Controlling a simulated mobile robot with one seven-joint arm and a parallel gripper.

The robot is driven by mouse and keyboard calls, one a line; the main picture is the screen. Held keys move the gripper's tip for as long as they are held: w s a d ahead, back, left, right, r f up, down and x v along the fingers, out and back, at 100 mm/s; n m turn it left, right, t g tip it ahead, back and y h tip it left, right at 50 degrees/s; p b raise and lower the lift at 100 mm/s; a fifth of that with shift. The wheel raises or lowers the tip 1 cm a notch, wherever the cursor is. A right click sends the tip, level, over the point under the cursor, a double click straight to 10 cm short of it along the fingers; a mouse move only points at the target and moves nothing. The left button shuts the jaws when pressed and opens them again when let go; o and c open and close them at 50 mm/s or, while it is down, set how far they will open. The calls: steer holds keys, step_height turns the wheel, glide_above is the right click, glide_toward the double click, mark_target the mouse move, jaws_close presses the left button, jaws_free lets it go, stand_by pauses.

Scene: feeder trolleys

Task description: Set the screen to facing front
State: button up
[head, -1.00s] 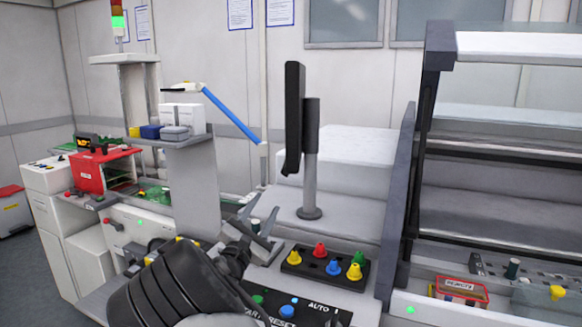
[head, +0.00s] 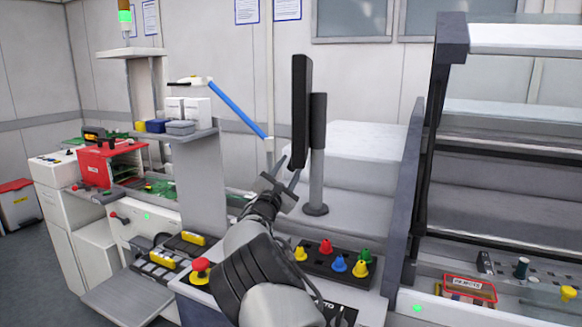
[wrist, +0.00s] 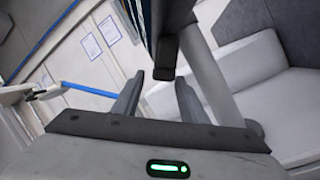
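The black screen (head: 301,112) stands on a grey post (head: 317,150) with a round base. It is seen nearly edge-on, with its post on its right side, so its face appears turned to the left. My gripper (head: 288,170) is just below and left of the screen's lower edge, fingers pointing up. In the wrist view, my gripper (wrist: 157,85) is open, with nothing between its two fingers. The screen's lower end (wrist: 166,58) lies just beyond the fingertips, roughly in line with the gap. I cannot tell whether they touch.
A panel (head: 325,268) with coloured knobs is in front of the post. A grey upright panel (head: 405,200) and rack stand to the right. A grey shelf column (head: 200,175) with small boxes and a blue bar (head: 238,108) are to the left.

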steer(key=shift+x, duration=0.8)
steer(key=shift+c, duration=0.3)
jaws_close()
